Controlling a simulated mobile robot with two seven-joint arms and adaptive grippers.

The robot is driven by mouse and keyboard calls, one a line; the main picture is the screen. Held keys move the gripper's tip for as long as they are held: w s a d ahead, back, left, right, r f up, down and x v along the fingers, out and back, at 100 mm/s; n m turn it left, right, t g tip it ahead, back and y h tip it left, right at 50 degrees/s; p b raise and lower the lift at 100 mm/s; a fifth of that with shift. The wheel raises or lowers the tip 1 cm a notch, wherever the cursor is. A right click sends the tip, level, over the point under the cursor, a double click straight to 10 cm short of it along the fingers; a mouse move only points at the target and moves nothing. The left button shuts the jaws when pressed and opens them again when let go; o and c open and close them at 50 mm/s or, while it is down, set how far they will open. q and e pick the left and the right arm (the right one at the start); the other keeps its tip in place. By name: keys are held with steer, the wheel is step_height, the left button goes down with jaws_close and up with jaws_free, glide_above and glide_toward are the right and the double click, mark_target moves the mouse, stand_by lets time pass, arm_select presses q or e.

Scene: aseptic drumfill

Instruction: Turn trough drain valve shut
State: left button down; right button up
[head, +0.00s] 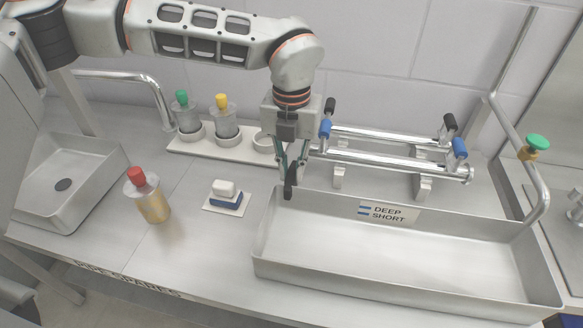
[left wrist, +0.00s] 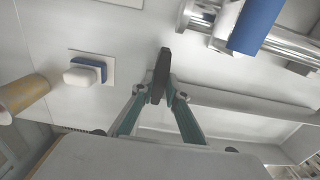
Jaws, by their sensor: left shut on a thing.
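The steel trough (head: 400,285) fills the right front of the bench and looks empty inside. A black elongated handle (head: 291,183) is at its back left corner; I take it for the drain valve lever, though its mounting is hidden. My left gripper (head: 291,168) points down from above and is shut on this handle. In the left wrist view the black handle (left wrist: 161,75) sits between the fingertips (left wrist: 163,93) of my left gripper. The right gripper is not in view.
Steel rails with blue and black ends (head: 400,158) stand behind the trough. A white block on a blue base (head: 226,193), a red-capped bottle (head: 149,196), a bottle rack (head: 190,145) and a sink (head: 85,170) are left.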

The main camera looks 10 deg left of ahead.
arm_select(q)
steer(key=shift+m, duration=0.3)
steer(key=m+p, duration=0.1)
steer(key=m, duration=0.1)
steer(key=shift+r+m, duration=0.1)
steer(key=shift+m, duration=0.2)
steer(key=m+p, duration=0.1)
steer(key=m, duration=0.4)
steer(key=shift+p, duration=0.3)
steer(key=m+p, duration=0.1)
steer(key=m, duration=0.4)
steer(key=shift+m+p, duration=0.55)
steer(key=shift+m, duration=1.75)
steer(key=c, duration=2)
jaws_free()
